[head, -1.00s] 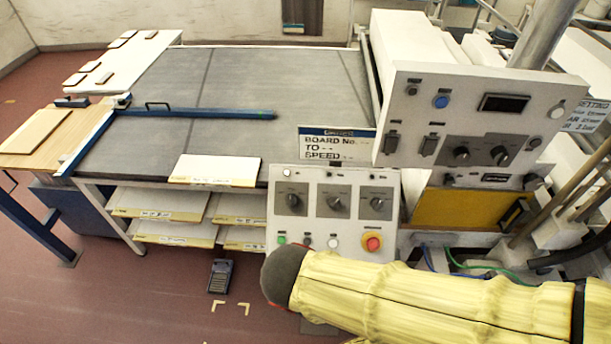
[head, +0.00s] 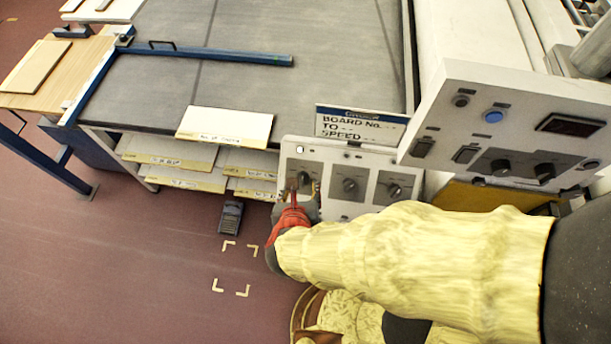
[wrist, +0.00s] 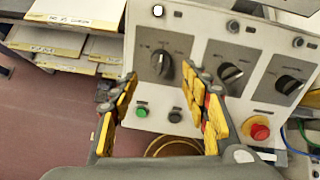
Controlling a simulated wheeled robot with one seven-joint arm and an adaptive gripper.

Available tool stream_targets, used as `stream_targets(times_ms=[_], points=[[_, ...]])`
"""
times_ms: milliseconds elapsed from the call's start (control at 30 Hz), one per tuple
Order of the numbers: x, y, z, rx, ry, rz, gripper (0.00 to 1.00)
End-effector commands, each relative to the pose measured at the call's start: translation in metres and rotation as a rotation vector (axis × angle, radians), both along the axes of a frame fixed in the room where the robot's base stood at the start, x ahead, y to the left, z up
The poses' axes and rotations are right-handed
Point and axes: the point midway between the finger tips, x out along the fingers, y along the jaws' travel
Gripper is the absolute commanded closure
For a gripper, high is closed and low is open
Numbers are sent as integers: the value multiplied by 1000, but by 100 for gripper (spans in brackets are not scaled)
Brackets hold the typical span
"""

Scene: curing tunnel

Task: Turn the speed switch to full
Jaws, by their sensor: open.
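A light grey control panel (head: 330,158) carries three dark rotary switches: a left (wrist: 160,63), a middle (wrist: 230,74) and a right (wrist: 287,84). Their lettering is too small to read, so I cannot tell by label which is the speed switch. My gripper (head: 304,188) is open with yellow-padded fingers, in front of the left switch. In the wrist view, the left switch shows just beyond the gap between my fingertips (wrist: 160,78); I cannot tell if they touch it. Its handle looks nearly upright. My arm hides the lower panel in the head view.
Below the switches sit a green button (wrist: 142,112), a dark button (wrist: 175,116) and a red emergency knob (wrist: 260,131). A second panel (head: 500,110) juts out at the right. A sign (head: 360,124) stands behind the switches. Open floor (head: 150,270) lies at left.

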Motion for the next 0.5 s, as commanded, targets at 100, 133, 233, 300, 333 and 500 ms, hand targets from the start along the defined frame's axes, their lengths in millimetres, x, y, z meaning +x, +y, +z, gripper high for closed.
stream_targets(times_ms=[100,133,233,300,333,500], points=[[10,-2,-12,-2,1,-5,54],[13,-2,-15,-1,2,-7,54],[24,-2,-27,-2,2,-8,54],[32,-2,-34,-1,2,-8,54],[35,-2,-37,-1,3,-8,54],[48,-2,-49,0,2,-8,54]])
